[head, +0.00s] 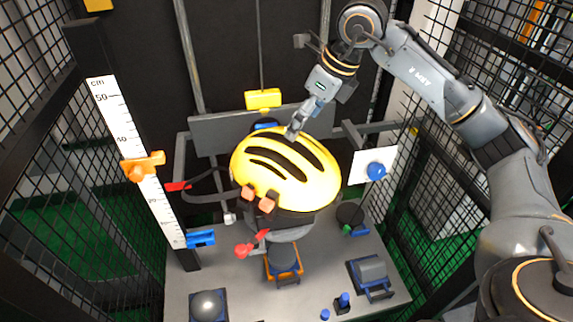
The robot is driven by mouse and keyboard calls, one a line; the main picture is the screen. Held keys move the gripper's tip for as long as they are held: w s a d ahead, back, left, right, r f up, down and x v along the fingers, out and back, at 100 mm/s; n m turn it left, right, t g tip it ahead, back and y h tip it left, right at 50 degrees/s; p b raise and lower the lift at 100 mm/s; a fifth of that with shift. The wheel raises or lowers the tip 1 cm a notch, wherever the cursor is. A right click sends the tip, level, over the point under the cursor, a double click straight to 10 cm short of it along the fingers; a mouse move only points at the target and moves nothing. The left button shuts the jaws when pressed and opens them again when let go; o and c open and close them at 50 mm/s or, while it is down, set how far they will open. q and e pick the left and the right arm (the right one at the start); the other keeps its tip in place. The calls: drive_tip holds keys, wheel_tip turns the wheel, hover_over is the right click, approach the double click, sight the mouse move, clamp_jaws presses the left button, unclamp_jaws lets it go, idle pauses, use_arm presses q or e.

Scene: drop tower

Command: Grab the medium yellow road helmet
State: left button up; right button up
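The yellow road helmet (315,185), with black vent slots, sits in the middle of the drop tower on a grey support. Dark straps hang from its left side. My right gripper (292,132) comes down from the upper right, with its fingertips at the far upper edge of the helmet. I cannot tell whether it touches the shell, or whether its fingers are open or closed. My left gripper is not in view.
A height scale (124,140) with an orange slider (142,166) stands at the left. A white plate with a blue knob (376,170) is right of the helmet. A grey base plate (225,270) carries several small fixtures. Black mesh walls (420,215) close in the sides.

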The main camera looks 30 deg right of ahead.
sight(290, 144)
drive_tip(key=x, duration=0.2)
drive_tip(key=shift+a+f, duration=0.1)
drive_tip(key=shift+f, duration=0.15)
drive_tip(key=p+x, duration=0.2)
drive_tip(key=x, duration=0.2)
drive_tip(key=shift+w+a+f, duration=0.1)
drive_tip(key=shift+a, duration=0.05)
drive_tip(key=shift+w+a+f, duration=0.1)
drive_tip(key=shift+w+f, duration=0.05)
drive_tip(key=shift+f, duration=0.25)
drive_tip(key=shift+c, duration=0.2)
drive_tip(key=c, duration=1.5)
drive_tip(key=shift+r, duration=0.2)
